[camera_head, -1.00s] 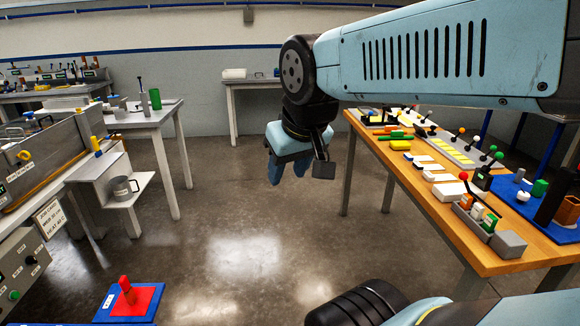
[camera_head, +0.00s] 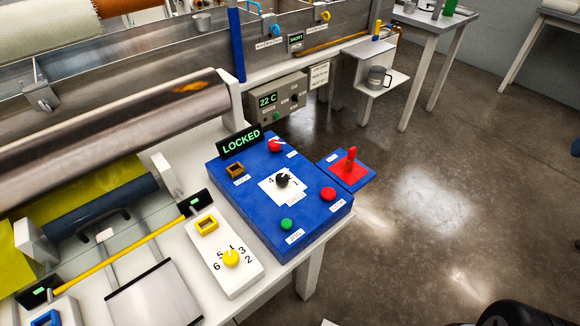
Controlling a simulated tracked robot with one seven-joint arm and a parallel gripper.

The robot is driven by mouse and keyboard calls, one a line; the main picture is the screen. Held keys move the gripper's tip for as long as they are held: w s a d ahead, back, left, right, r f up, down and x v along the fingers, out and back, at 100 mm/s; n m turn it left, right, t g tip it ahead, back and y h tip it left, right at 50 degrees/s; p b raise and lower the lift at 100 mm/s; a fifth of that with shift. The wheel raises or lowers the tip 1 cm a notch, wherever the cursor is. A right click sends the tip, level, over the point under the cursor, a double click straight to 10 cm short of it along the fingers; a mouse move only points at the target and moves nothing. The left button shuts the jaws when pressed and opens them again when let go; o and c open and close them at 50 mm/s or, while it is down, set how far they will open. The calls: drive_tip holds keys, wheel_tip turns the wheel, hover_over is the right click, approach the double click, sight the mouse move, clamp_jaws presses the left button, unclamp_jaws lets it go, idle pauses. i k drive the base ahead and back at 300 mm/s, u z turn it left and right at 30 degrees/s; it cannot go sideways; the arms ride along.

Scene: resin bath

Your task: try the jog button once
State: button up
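A blue control panel (camera_head: 252,208) sits on the white bench, with a lit sign (camera_head: 241,142) reading LOCKED at its back edge. A small green button (camera_head: 286,224) is near its front edge; the small label beside it appears to read JOG. A larger red button (camera_head: 328,194) is to its right. A black selector knob (camera_head: 282,180) stands on a white numbered plate in the middle, and a red-knobbed control (camera_head: 274,146) is at the back.
A white panel with a yellow knob (camera_head: 231,258) lies left of the blue one. A red upright handle (camera_head: 351,158) stands on a small blue plate to the right. Large rollers (camera_head: 140,110) fill the left.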

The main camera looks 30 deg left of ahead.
sight(286, 224)
drive_tip(key=z, duration=1)
drive_tip(key=i, duration=0.1)
drive_tip(key=u, duration=2.55)
drive_tip(key=k, duration=0.85)
drive_tip(key=u, duration=0.25)
drive_tip(key=i, duration=0.85)
drive_tip(key=z, duration=0.1)
